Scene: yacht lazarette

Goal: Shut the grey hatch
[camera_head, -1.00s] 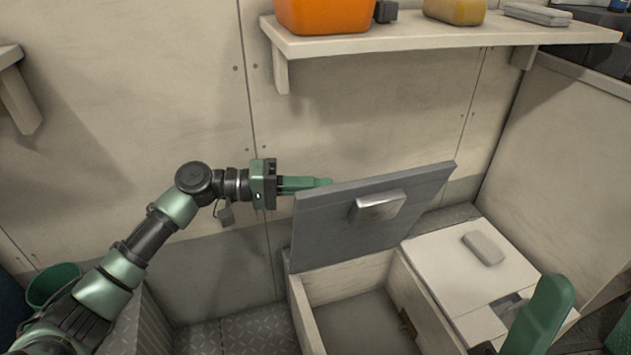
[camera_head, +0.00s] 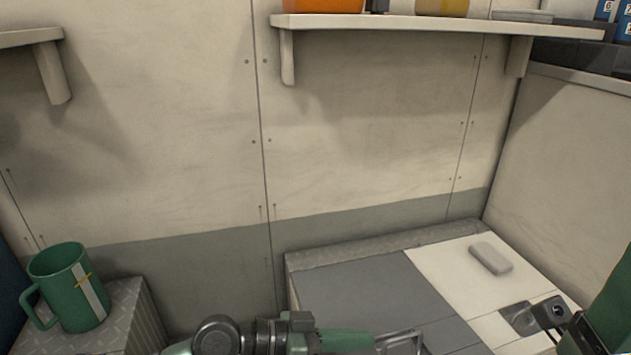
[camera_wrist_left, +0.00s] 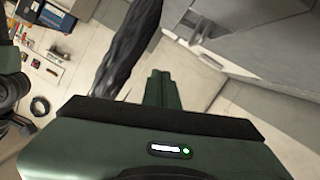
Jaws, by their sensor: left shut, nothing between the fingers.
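The grey hatch (camera_head: 375,295) lies flat, level with the white lid beside it, and covers the bin opening. Its metal handle (camera_head: 402,338) is near the bottom of the head view. My left gripper (camera_head: 362,342) is low over the hatch's near part, its green fingers shut and empty, close to the handle; I cannot tell whether it touches. Its shut fingers also show in the left wrist view (camera_wrist_left: 157,88). The hatch's near edge is cut off or hidden by my arm. Part of my right gripper (camera_head: 608,310) shows at the right edge; its fingertips are not clear.
A green mug (camera_head: 72,290) stands on a ridged metal box at lower left. A shelf (camera_head: 440,26) with containers runs along the wall above; the wall between is clear.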

